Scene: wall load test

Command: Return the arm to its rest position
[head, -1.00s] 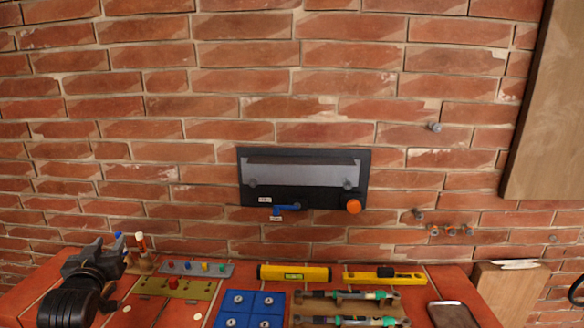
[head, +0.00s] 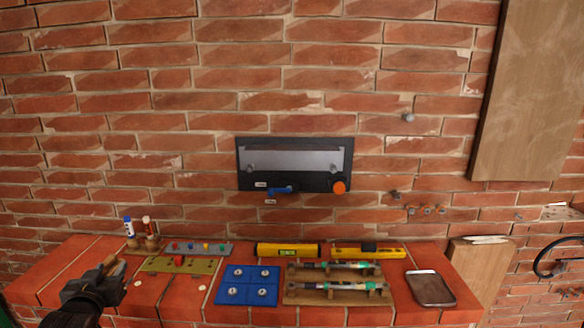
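My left gripper (head: 112,274) is low at the left, in front of the brick ledge. It is seen from behind and small, and I cannot tell whether its fingers are open or shut. No object is clearly seen in its grip. My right gripper is out of view. A dark wall panel (head: 244,172) with a grey plate (head: 296,160) hangs on the brick wall, well apart from the gripper. The panel has a blue lever (head: 280,190) and an orange knob (head: 339,187) at its lower edge.
The ledge (head: 60,272) holds a blue tray (head: 233,286), a yellow level (head: 288,250), another yellow level (head: 350,252), a wooden rack (head: 300,297) with torque tools, a grey tray (head: 431,288) and an olive peg board (head: 160,265). A wooden board (head: 525,95) stands at the right.

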